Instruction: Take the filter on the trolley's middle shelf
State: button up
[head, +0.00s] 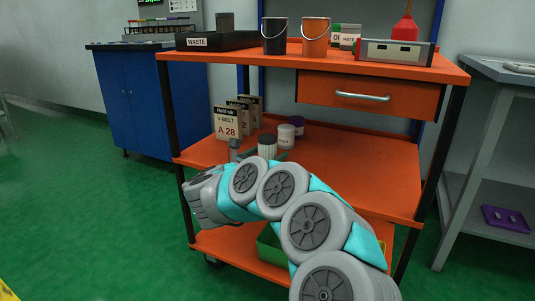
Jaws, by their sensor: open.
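The trolley's middle shelf (345,174) is orange. A short ribbed cylinder with a pale body and dark top (267,147), which looks like the filter, stands on it left of centre. My gripper (252,153) is at the shelf, close to this cylinder, with a grey finger showing to its left. The jaws are open; my own wrist and arm hide most of them and the cylinder's lower part. I cannot tell whether they touch it.
Behind it stand a white canister (286,136) and a purple-and-white canister (297,125). V-belt packs (227,123) stand at the left. The middle shelf's right side is clear.

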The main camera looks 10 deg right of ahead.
jog(key=shift+x, duration=1.05)
jog(key=c, duration=1.5)
